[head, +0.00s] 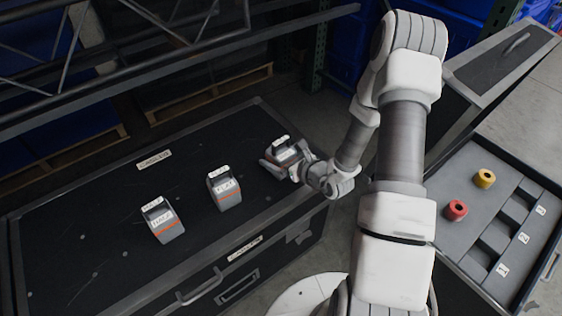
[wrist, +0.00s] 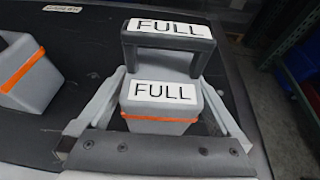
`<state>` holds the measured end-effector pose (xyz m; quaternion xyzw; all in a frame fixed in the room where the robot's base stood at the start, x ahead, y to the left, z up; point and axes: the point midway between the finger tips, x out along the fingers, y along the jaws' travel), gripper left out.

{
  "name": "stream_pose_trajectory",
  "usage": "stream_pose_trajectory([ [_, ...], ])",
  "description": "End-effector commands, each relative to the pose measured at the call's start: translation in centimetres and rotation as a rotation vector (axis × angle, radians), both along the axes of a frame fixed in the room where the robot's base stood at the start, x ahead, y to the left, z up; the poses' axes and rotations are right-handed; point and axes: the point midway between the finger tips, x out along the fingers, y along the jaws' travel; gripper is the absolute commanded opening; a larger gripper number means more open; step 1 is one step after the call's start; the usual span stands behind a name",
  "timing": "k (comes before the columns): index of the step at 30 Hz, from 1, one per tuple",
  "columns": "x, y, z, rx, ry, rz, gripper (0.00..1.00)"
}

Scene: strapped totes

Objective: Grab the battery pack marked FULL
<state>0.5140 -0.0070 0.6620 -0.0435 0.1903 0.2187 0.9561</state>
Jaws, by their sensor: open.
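The battery pack marked FULL (wrist: 160,112) is grey with an orange stripe and a dark top handle. It stands upright on the black case lid, and white FULL labels show on its handle and body. In the head view this pack (head: 284,152) is the rightmost of three. My gripper (wrist: 163,82) is open, with one finger on each side of the pack's body, seemingly apart from it. In the head view my gripper (head: 283,165) partly hides the pack. Two similar packs, a middle one (head: 227,195) and a left one (head: 166,229), have labels too small to read surely.
The black case lid (head: 95,240) has free room around the packs. At right, a grey tray (head: 480,215) with numbered slots holds a red roll (head: 456,210) and a yellow roll (head: 484,178). A metal rack frame (head: 150,70) stands behind the case.

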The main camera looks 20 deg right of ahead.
Motion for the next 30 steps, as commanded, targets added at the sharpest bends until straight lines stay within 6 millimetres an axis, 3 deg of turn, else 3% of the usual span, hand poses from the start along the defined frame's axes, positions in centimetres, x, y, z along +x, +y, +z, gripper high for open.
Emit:
stream_pose_trajectory([
  [4,1.58,0.72,-0.84,0.0,-0.001,0.0,1.0],
  [11,1.67,0.75,-0.77,0.0,0.0,0.0,0.98],
  [27,1.62,0.73,-0.78,0.0,0.0,0.0,0.01],
  [30,1.62,0.73,-0.78,0.0,0.0,-0.001,0.0],
])
